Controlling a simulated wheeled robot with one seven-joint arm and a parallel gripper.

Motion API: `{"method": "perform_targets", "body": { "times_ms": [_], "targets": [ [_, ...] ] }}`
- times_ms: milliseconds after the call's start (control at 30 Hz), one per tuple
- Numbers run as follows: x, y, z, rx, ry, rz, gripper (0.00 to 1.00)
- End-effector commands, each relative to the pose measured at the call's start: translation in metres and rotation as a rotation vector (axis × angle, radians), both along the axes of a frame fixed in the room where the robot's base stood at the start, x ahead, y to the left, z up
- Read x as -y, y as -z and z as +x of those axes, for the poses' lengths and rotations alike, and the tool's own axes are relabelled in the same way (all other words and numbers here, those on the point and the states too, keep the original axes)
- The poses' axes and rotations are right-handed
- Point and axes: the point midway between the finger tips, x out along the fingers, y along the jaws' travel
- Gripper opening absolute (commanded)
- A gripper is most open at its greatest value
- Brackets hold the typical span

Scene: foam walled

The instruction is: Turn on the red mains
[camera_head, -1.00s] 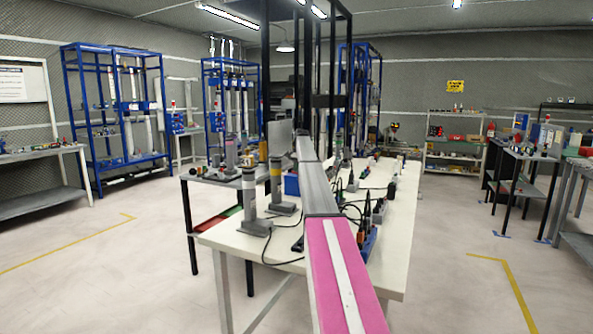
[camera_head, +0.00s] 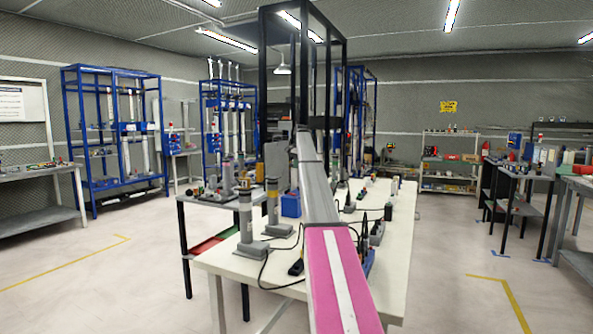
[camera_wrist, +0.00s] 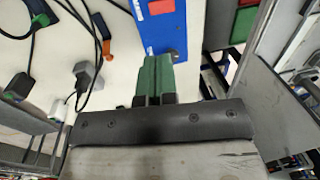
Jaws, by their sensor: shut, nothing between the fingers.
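My gripper (camera_wrist: 155,62) shows in the wrist view as two green fingers pressed together, empty, over the lower part of a blue box (camera_wrist: 160,30). Whether the fingers touch the box I cannot tell. A small black block with an orange-red part (camera_wrist: 109,48) lies on the white table to the left of the fingers, among black cables. It may be the red mains, but the frames do not make this sure. My gripper is hidden there behind my arm.
The white table (camera_head: 240,258) carries grey posts (camera_head: 246,215), cables and the blue box (camera_head: 291,205). In the wrist view a black plug (camera_wrist: 85,75) and green-black blocks (camera_wrist: 18,88) lie at left. Open floor (camera_head: 90,255) lies left of the table.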

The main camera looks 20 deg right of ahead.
Motion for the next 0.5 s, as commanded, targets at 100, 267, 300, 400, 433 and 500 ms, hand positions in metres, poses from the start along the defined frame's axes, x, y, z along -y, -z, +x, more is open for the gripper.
{"method": "perform_targets", "body": {
  "times_ms": [100,267,300,400,433,500],
  "targets": [
    [0.0,0.0,0.0,0.0,0.0,0.0,0.0],
    [-0.002,0.0,0.002,0.0,-0.001,0.0,0.0],
    [-0.006,-0.002,0.005,0.001,-0.001,0.001,0.0],
    [-0.013,-0.004,0.009,0.002,-0.001,0.001,0.0],
    [-0.012,-0.004,0.009,0.003,0.0,0.0,0.0],
    [-0.012,-0.004,0.008,0.003,0.0,0.0,0.0]
  ]
}}
